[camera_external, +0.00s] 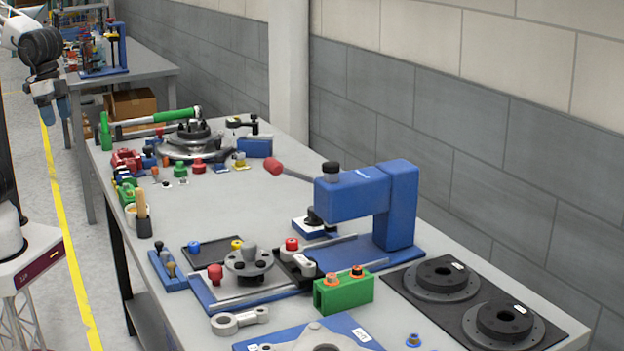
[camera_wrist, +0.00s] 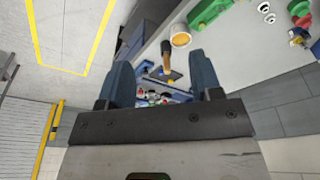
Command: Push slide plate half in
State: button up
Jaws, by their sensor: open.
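A blue fixture (camera_external: 372,205) with a C-shaped press stands on the table. Its flat blue base (camera_external: 207,291) carries silver rails. A dark plate with a red knob (camera_external: 292,244) sits across the rails beside a grey round flange (camera_external: 248,264). I take this dark plate (camera_external: 283,254) for the slide plate, but cannot be sure; how far in it sits is unclear. My gripper (camera_external: 47,112) hangs at the upper left, off the table edge and far from the fixture. In the wrist view my gripper (camera_wrist: 160,66) has its fingers wide apart, with nothing held between them.
A dark mat (camera_external: 408,290) with two black discs lies right. A cup (camera_wrist: 181,40) holds a wooden-handled tool (camera_external: 142,208) near the left edge. The table middle (camera_external: 240,205) is clear.

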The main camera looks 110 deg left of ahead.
jog(key=w+d+r, duration=0.2)
jog(key=w+d, duration=0.1)
jog(key=w, duration=1.1)
jog(key=n+g, duration=0.2)
jog(key=n, duration=0.1)
send_over(214, 267)
jog(key=shift+y, duration=0.3)
notch_tip(214, 267, down, 17)
jog(key=shift+w+d+r, duration=0.15)
jog(key=shift+f, duration=3.9)
